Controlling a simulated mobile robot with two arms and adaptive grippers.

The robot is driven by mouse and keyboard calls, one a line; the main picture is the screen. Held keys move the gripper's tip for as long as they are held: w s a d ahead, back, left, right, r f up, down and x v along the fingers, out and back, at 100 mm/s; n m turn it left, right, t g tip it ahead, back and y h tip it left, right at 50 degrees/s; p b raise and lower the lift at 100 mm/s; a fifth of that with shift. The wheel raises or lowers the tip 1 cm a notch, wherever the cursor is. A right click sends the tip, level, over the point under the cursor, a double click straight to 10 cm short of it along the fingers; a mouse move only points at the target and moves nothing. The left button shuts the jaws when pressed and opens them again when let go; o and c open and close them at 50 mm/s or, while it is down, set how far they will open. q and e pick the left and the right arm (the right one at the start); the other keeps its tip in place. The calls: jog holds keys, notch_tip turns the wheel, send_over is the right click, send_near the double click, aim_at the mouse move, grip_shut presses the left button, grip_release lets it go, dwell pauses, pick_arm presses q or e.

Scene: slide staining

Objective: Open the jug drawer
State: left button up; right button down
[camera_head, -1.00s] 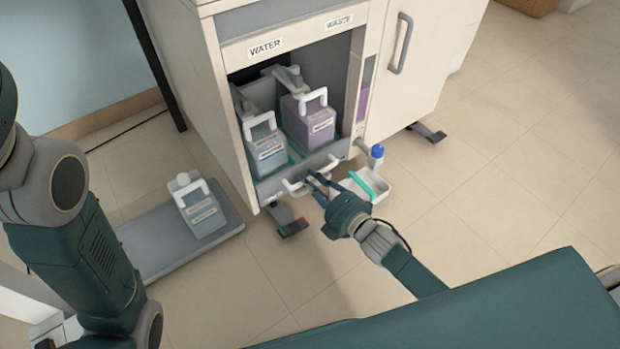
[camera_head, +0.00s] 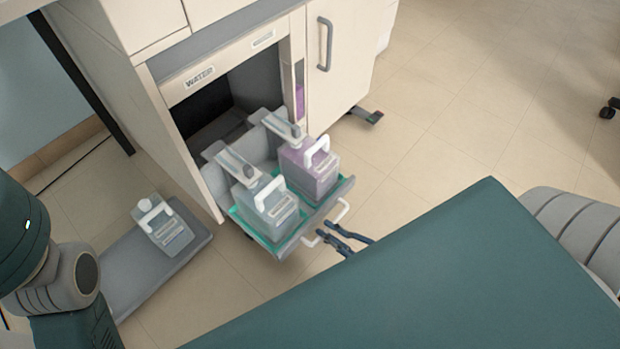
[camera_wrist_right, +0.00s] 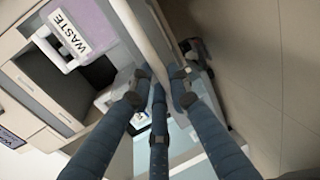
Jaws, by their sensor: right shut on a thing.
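The jug drawer (camera_head: 292,243) is slid well out of the cabinet, low at its front. It carries a clear water jug (camera_head: 268,208) on the left and a purple-tinted jug (camera_head: 312,170) on the right, both upright with white handles. The white drawer handle (camera_head: 341,212) runs along the drawer front. My right gripper (camera_head: 328,238) is shut on the handle; in the right wrist view its fingers (camera_wrist_right: 155,88) close around the pale handle bar (camera_wrist_right: 147,35). My body hides the rest of the right arm. Only links of my left arm show, not its gripper.
The cabinet (camera_head: 180,130) has a dark open bay behind the drawer and a closed door (camera_head: 345,60) to its right. Another jug (camera_head: 163,226) stands on a grey floor platform (camera_head: 140,270) at the left.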

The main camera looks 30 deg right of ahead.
jog(key=shift+f+p+v, duration=0.1)
jog(key=shift+f+v, duration=0.1)
jog(key=shift+v, duration=0.65)
jog(key=shift+f+p+v, duration=0.15)
jog(key=shift+v, duration=0.65)
jog(key=shift+f+p+v, duration=0.1)
jog(key=shift+f+v, duration=0.1)
jog(key=shift+v, duration=0.65)
jog(key=shift+s, duration=0.1)
jog(key=c, duration=1.6)
grip_release()
jog(key=shift+c, duration=0.2)
jog(key=v, duration=1.2)
